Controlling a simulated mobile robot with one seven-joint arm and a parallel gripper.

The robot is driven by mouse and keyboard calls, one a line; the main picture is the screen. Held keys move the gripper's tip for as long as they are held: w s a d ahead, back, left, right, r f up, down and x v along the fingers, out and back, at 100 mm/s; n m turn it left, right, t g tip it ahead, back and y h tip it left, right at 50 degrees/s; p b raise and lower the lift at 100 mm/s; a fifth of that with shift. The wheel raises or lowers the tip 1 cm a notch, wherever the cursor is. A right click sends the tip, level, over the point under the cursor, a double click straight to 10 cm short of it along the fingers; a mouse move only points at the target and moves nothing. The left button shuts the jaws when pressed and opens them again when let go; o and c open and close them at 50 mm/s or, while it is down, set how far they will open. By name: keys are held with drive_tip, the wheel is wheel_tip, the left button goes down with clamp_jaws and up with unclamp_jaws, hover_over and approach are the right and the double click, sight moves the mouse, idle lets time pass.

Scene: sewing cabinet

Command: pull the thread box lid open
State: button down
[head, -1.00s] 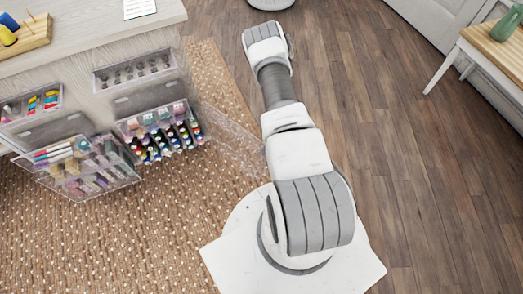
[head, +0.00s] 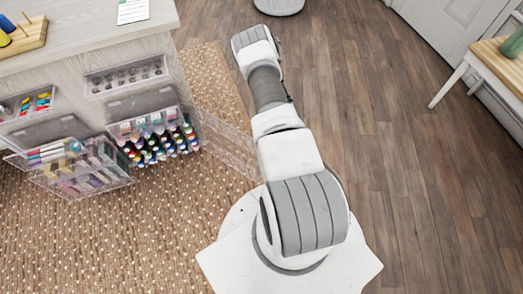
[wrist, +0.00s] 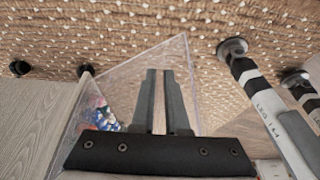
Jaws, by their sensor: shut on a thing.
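The thread box (head: 158,128) is a clear case of colourful spools at the side of the cabinet in the head view. Its clear lid (head: 226,142) stands swung out to the right of the box, towards my arm. In the wrist view the lid is a see-through panel (wrist: 135,70) around and behind the fingers, with blurred coloured spools (wrist: 100,115) to the left. My gripper (wrist: 164,72) is shut on the lid, with a narrow gap between its fingers; the exact contact is hard to see. The head view does not show my gripper.
A clear case of pens and supplies (head: 80,168) stands open left of the thread box. A woven rug (head: 60,235) lies below. Wooden floor is clear to the right, up to a small table (head: 480,75).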

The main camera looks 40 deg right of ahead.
drive_tip(key=shift+w+a, duration=0.2)
drive_tip(key=shift+w, duration=0.05)
drive_tip(key=c, duration=1.1)
unclamp_jaws()
drive_tip(key=shift+o, duration=0.9)
drive_tip(key=shift+s+d, duration=0.1)
drive_tip(key=p+v, duration=0.6)
drive_tip(key=v, duration=1.1)
drive_tip(key=shift+d+r, duration=0.15)
drive_tip(key=shift+s, duration=0.15)
